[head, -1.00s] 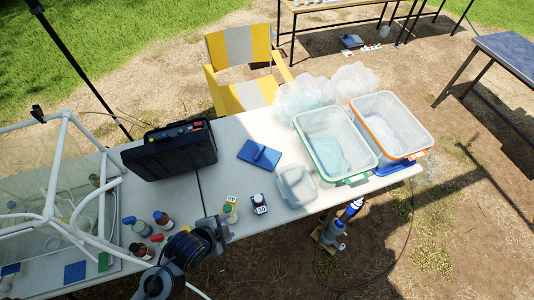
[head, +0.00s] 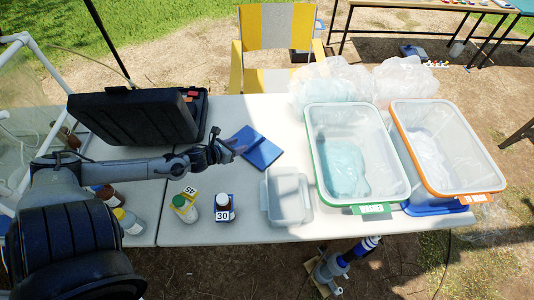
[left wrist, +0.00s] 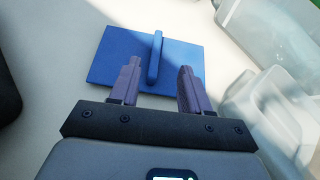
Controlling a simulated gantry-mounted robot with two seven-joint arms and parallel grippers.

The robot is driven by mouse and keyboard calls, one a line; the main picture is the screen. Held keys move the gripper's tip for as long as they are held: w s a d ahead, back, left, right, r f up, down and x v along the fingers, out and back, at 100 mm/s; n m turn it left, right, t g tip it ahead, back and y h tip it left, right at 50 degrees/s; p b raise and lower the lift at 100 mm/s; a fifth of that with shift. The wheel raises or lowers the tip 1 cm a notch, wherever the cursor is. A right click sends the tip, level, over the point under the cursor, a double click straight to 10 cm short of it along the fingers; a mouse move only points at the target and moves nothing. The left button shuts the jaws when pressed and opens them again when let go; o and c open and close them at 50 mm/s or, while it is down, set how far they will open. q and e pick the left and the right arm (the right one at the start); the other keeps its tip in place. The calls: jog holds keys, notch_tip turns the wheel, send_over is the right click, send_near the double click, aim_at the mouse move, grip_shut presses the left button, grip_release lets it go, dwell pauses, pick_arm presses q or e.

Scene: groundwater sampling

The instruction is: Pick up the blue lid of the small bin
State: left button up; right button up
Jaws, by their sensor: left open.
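The blue lid (head: 262,151), a flat square plate with a raised bar handle, lies on the white table. It also shows in the left wrist view (left wrist: 112,57), with its handle (left wrist: 155,58) standing up along the middle. My left gripper (head: 232,148) reaches in from the left, at the lid's left edge in the head view. In the left wrist view its two fingers (left wrist: 160,75) are open, with the handle ahead between them and nothing held. My right gripper is not seen.
A black case (head: 135,115) stands at the back left. Bottles, including one by a "30" tag (head: 222,213), stand near the front edge. A green-rimmed tub (head: 312,150) and an orange-rimmed tub (head: 410,150) fill the right side, with clear bags (head: 330,80) behind.

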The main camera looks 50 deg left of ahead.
aim_at(253, 142)
pick_arm(q)
jog(key=shift+s+a+f+b, duration=0.15)
jog(key=shift+f+b, duration=0.2)
jog(key=shift+f, duration=0.2)
jog(key=shift+s+a+f+b, duration=0.1)
jog(key=shift+f+b, duration=0.25)
jog(key=shift+f, duration=0.15)
jog(key=shift+w+f, duration=0.1)
jog(key=shift+f, duration=0.15)
jog(key=shift+b+x, duration=1.2)
jog(key=shift+x, duration=1.55)
jog(key=shift+b+x, duration=0.95)
jog(key=shift+x, duration=1.65)
jog(key=shift+w+d+r, duration=0.1)
jog(key=shift+r, duration=0.15)
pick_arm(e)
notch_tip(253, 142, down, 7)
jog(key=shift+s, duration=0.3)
pick_arm(q)
grip_shut()
